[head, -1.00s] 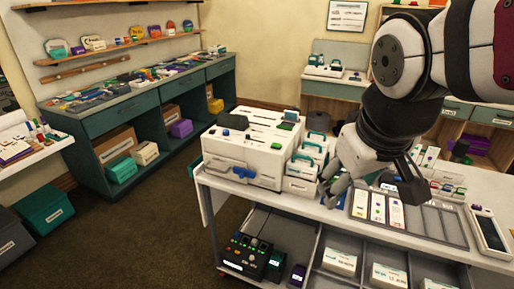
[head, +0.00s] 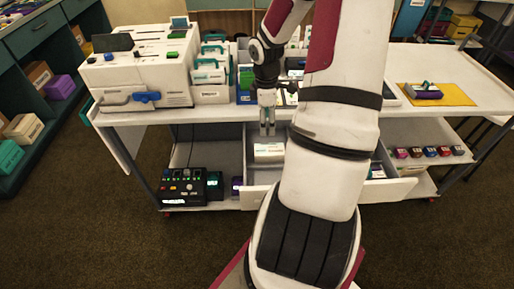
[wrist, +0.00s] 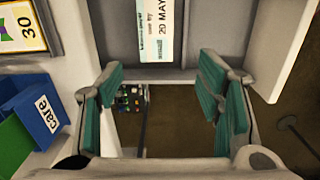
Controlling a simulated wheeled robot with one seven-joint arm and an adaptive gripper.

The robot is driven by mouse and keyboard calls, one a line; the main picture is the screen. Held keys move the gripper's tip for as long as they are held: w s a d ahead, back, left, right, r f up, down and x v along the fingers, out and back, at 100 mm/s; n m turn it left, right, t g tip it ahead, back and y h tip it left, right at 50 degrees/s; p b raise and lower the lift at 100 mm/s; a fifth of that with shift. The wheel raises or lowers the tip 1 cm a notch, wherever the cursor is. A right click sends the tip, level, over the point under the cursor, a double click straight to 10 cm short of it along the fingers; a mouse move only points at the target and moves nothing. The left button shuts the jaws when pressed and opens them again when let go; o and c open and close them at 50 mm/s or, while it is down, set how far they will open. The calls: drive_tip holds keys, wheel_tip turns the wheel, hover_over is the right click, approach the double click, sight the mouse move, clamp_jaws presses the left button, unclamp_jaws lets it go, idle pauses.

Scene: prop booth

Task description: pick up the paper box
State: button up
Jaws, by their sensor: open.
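A small white box with a printed label, which looks like the paper box (head: 268,151), sits in the open drawer compartment below the tabletop. In the wrist view a white labelled face, apparently the same box (wrist: 157,30), shows at the top centre, partly cut off by the frame edge. My gripper (head: 267,131) points down just above the box in the head view. In the wrist view my gripper (wrist: 160,98) has its teal-padded fingers wide apart with nothing between them. The box lies beyond the fingertips and they do not appear to touch it. My arm hides part of the drawer.
The white table (head: 440,75) edge is close behind my gripper. A white machine (head: 140,75) stands on the table at left. A black control box (head: 190,188) sits on the lower shelf. A blue box labelled "care" (wrist: 38,112) is at left in the wrist view.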

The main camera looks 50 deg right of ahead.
sight(269, 149)
drive_tip(key=f+b, duration=0.1)
drive_tip(key=f, duration=0.4)
drive_tip(key=d+f+b, duration=0.1)
drive_tip(key=f, duration=0.5)
drive_tip(key=f+b, duration=0.1)
drive_tip(key=f, duration=0.4)
drive_tip(key=shift+s+d+f, duration=0.15)
drive_tip(key=shift+s+d, duration=0.1)
drive_tip(key=shift+d, duration=0.1)
drive_tip(key=c, duration=0.5)
